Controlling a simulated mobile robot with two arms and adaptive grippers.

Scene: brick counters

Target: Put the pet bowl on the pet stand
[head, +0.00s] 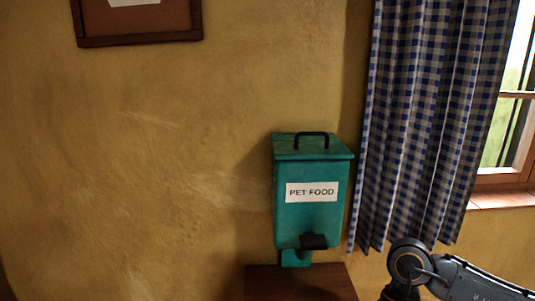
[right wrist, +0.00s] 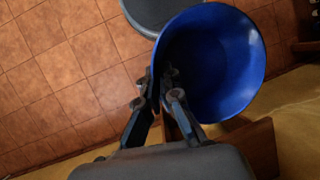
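A deep blue round bowl (right wrist: 228,62) fills the upper middle of the right wrist view, its open side facing the camera and its inside dark. My right gripper (right wrist: 166,84) is at the bowl's left edge. One finger is inside the rim and the other outside, closed on the wall between them. The head view shows only part of my right arm at the lower right, not the gripper or the bowl. My left gripper is in neither view. I cannot pick out a pet stand for certain.
A teal dispenser labelled PET FOOD (head: 313,215) stands by the yellow wall over a brown wooden surface (head: 300,284). A checked curtain (head: 425,120) and window are to its right. In the wrist view, brown wood (right wrist: 258,150) lies close below the bowl, with tiled floor (right wrist: 60,75) at left.

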